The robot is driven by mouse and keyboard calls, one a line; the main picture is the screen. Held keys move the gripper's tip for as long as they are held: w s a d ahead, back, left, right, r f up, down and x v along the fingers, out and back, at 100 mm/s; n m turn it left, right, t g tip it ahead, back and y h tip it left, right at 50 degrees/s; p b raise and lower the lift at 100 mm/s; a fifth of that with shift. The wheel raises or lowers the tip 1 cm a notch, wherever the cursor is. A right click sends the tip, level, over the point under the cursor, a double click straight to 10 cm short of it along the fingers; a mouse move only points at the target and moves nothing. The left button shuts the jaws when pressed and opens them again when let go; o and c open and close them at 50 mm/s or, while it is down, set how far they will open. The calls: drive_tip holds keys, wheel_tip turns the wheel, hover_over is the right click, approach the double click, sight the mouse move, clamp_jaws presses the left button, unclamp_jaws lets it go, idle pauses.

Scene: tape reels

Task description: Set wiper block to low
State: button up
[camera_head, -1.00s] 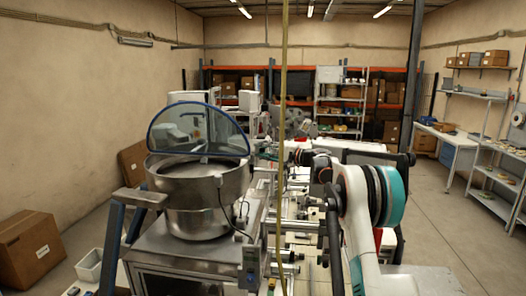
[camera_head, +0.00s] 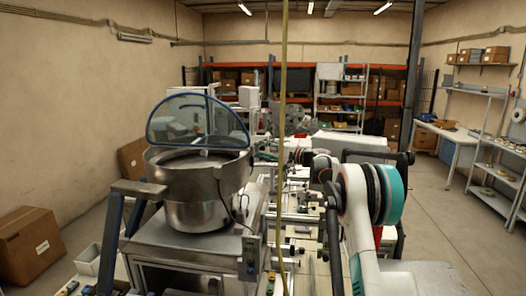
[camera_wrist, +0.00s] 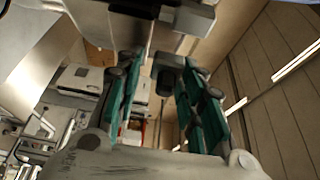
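My gripper (camera_wrist: 160,105) shows in the wrist view, its two teal-padded fingers spread apart. A dark grey block (camera_wrist: 168,72) shows in the gap between them, near the right finger; I cannot tell whether it touches that finger. I cannot tell whether this is the wiper block, and no low mark or setting can be read. A grey bar-like part (camera_wrist: 190,18) lies across the top of the wrist view. In the head view my arm stands at the right, and my fingers cannot be made out among the machine parts.
A metal bowl (camera_head: 197,213) with a clear blue-rimmed lid (camera_head: 190,118) stands left of centre. A yellowish vertical pole (camera_head: 283,80) crosses the view. Cardboard boxes (camera_head: 32,248) lie at the left. Open floor (camera_head: 425,215) is at the right.

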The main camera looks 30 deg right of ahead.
drive_tip(key=v, duration=1.2)
drive_tip(key=shift+f, duration=0.1)
